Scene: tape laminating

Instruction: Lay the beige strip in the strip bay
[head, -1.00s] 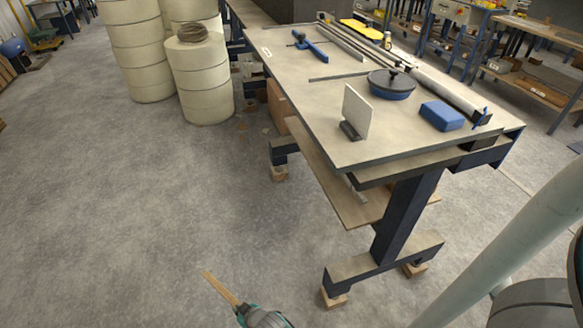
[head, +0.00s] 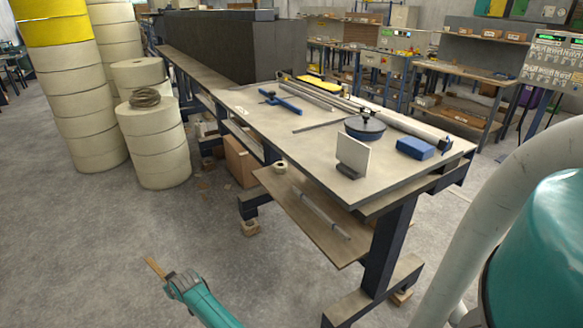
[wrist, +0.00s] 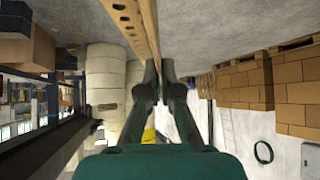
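My gripper (head: 177,284) is low in the head view, over the floor to the left of the workbench. It is shut on the beige strip (head: 154,268), which sticks out past the fingers. In the wrist view the beige strip (wrist: 142,28), with a row of holes along it, runs up from between the fingertips (wrist: 158,80). The workbench (head: 262,121) stands to the right, apart from the gripper. I cannot tell which part of it is the strip bay.
On the bench are a blue block (head: 415,148), a round dark-lidded pan (head: 365,127), an upright pale plate (head: 353,156) and a blue clamp (head: 280,101). A lower shelf (head: 290,208) juts out below. Stacked beige rolls (head: 155,145) stand left.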

